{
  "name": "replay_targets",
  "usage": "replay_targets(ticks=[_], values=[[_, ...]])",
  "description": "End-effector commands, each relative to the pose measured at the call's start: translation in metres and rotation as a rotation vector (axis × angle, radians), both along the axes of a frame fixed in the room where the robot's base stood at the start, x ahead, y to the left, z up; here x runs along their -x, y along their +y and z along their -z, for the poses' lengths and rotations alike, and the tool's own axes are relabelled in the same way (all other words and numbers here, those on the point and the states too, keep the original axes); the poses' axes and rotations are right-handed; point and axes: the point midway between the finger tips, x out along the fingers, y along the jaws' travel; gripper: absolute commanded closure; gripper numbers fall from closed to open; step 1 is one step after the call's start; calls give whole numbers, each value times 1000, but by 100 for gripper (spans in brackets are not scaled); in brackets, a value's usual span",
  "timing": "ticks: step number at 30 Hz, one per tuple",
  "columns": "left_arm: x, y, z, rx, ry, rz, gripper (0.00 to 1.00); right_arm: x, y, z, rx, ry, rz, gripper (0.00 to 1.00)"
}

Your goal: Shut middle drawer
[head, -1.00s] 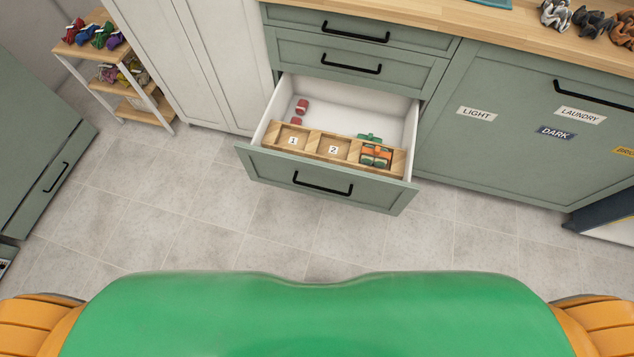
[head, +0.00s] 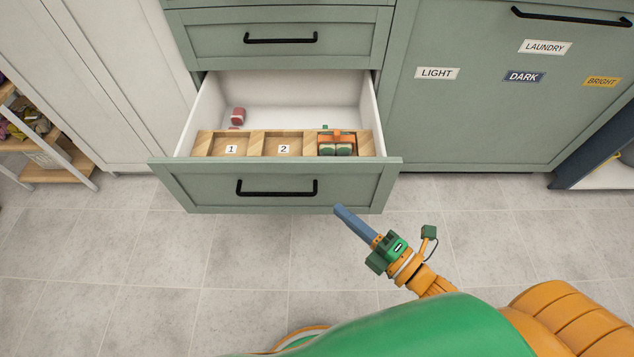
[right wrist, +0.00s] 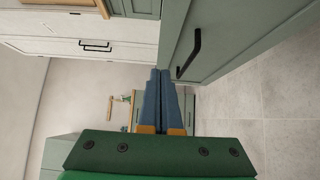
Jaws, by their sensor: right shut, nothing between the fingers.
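The open drawer (head: 278,201) is pulled far out of the green cabinet, with a black bar handle (head: 277,195) on its front. Two shut drawers show above it in the earlier head view. Inside are a wooden divider (head: 205,142) with labels 1 and 2, red rolled items (head: 237,117) and green-and-orange items (head: 337,144). My right gripper (head: 340,210) is shut and empty, its blue fingers close to the lower right of the drawer front; contact cannot be told. In the right wrist view the fingers (right wrist: 160,73) point past the handle (right wrist: 189,54). My left gripper is out of view.
The shut drawer above (head: 281,41) and the laundry cabinet front (head: 480,120) stand behind and to the right. A wooden shelf rack (head: 45,165) is at the left. The tiled floor (head: 130,250) before the drawer is clear.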

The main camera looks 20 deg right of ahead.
Motion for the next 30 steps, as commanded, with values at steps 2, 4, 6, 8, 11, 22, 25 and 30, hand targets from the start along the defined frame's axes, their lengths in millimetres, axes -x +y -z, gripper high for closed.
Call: replay_targets(ticks=[2, 4, 6, 8, 11, 22, 25, 30], values=[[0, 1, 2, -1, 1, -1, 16, -16, 8, -1, -2, -6, 1, 100], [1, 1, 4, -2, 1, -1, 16, -29, 16, -1, -3, -4, 1, 100], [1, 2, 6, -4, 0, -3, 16, -43, 24, -1, -3, -4, 1, 100], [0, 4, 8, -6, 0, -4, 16, -54, 31, 0, -2, -3, 2, 100], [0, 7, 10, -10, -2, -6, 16, -72, 41, 0, -2, -2, 2, 100], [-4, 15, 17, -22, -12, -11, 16, -108, 29, 0, -2, 3, 3, 100], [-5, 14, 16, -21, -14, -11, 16, -108, 29, 0, -2, 5, 3, 100], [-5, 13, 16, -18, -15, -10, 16, -108, 29, 0, -2, 5, 3, 100]])
